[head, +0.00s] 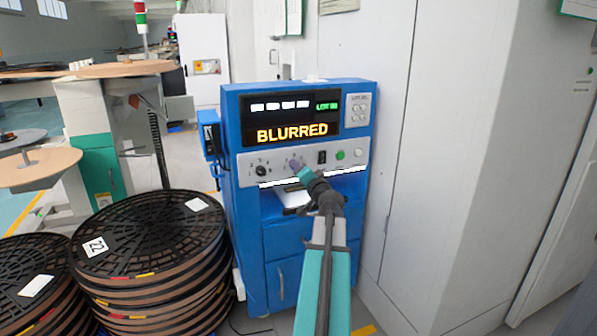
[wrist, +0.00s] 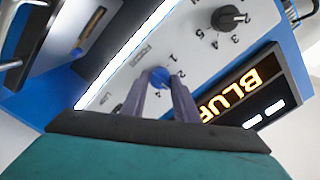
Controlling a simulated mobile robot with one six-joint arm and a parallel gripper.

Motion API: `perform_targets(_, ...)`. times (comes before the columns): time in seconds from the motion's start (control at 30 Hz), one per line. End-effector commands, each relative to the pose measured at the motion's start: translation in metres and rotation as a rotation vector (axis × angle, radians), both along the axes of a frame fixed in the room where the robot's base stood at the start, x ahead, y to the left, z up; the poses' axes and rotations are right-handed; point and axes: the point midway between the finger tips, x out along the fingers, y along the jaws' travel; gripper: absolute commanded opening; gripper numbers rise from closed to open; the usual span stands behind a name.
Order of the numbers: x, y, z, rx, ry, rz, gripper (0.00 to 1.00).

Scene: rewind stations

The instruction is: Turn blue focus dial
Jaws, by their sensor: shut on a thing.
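The blue focus dial (wrist: 159,76) sits on the light grey control panel (wrist: 190,45), with printed numbers around it. My gripper (wrist: 160,88) is shut on the dial, one finger on each side. In the head view my gripper (head: 297,166) reaches the panel, and its fingers hide the dial there. The display (head: 292,133) above the panel reads BLURRED in yellow letters. The blue machine (head: 233,215) stands upright against the grey cabinets.
A black numbered dial (head: 261,171) is left of my gripper. A black switch (head: 322,157) and a green button (head: 340,155) are to its right. Stacked black reels (head: 150,235) stand at the lower left. A tall grey cabinet (head: 450,150) is close on the right.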

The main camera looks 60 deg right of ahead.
Motion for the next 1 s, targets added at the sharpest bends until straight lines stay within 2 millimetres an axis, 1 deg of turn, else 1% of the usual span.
perform_targets(0.3,-0.0008,-0.0005,-0.0003,0.105,-0.077,-0.001,0.05)
perform_targets(0.8,-0.0006,-0.0004,-0.0004,0.122,-0.09,-0.001,0.05)
perform_targets(0.83,-0.0005,-0.0005,-0.0004,0.122,-0.09,-0.001,0.32)
perform_targets(0.9,-0.0004,-0.0004,-0.0003,0.122,-0.09,-0.001,0.44)
perform_targets(1.0,-0.0004,-0.0003,-0.0003,0.122,-0.09,0.0,0.45)
